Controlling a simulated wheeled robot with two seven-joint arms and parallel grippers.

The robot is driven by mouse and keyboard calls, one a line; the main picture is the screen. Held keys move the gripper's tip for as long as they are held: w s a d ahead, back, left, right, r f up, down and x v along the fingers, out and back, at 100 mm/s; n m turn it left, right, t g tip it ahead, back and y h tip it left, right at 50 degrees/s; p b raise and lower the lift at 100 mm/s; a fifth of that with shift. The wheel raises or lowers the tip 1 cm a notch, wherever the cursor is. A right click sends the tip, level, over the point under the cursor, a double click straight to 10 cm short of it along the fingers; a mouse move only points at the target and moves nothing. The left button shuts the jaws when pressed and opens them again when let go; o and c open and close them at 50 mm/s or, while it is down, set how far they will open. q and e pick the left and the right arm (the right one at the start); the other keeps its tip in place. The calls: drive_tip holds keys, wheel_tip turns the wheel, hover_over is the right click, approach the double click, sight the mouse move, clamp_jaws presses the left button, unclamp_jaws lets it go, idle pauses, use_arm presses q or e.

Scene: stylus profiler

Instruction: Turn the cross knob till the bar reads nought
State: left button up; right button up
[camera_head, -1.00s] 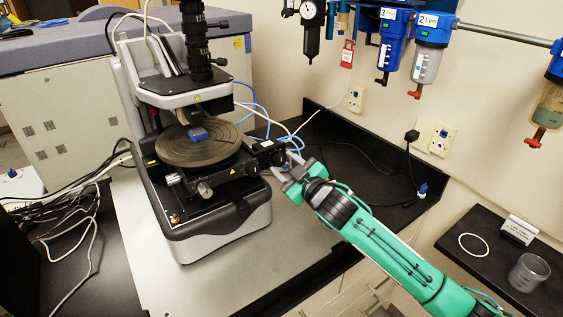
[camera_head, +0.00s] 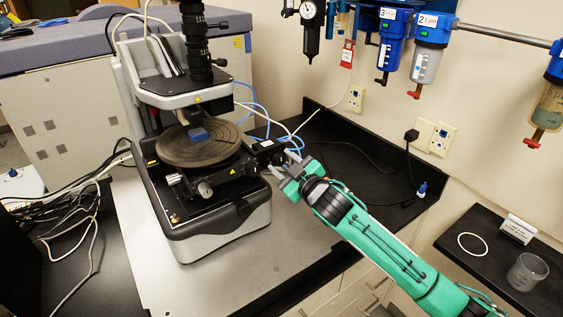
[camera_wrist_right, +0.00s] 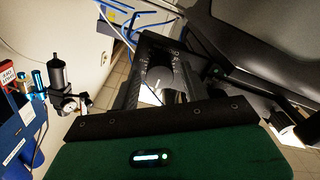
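The stylus profiler (camera_head: 218,222) stands on a light grey plate, with a round ribbed stage (camera_head: 185,152) under its head. A dark knob at the stage's right side, which I take for the cross knob (camera_wrist_right: 158,77), shows between the finger sides in the right wrist view. My right gripper (camera_head: 283,170) is at that side, its grey fingers spread apart around or just before the knob. Whether they touch it is hidden. No readable bar value shows. My left gripper is not in view.
A silver knob (camera_head: 205,188) sticks out at the stage's front. Blue and white cables (camera_head: 290,137) run behind my right gripper. Blue filters (camera_head: 392,38) hang on the wall. A beaker (camera_head: 527,271) and a white ring (camera_head: 475,245) are on the right shelf. The plate's front is clear.

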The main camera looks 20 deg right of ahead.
drive_tip(key=c, duration=0.9)
drive_tip(key=n, duration=0.6)
drive_tip(key=shift+d+n, duration=0.1)
drive_tip(key=shift+n, duration=0.3)
drive_tip(key=n, duration=0.5)
drive_tip(key=o, duration=1.1)
drive_tip(key=shift+c, duration=0.2)
drive_tip(key=v, duration=0.8)
